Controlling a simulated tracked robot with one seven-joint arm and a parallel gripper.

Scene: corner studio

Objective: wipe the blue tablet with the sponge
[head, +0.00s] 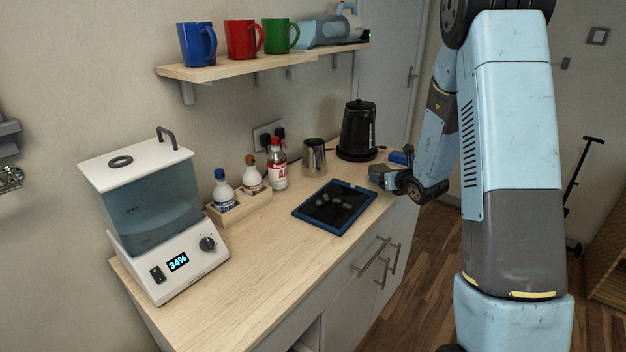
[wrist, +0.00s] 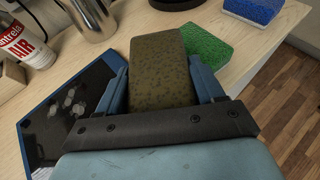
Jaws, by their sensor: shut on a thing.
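The blue-framed tablet (head: 335,207) lies flat on the wooden counter, with several pale smudges on its dark screen. It also shows at the left of the wrist view (wrist: 72,112). My gripper (wrist: 160,78) is shut on an olive-brown, dark-speckled sponge (wrist: 160,65), with a finger on each side of it.
A green sponge-like block (wrist: 207,48) and a blue block (wrist: 252,9) lie beyond the held sponge. A metal pitcher (head: 314,157), black kettle (head: 357,132) and red-white can (head: 277,165) stand behind the tablet. The counter left of the tablet (head: 265,255) is clear.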

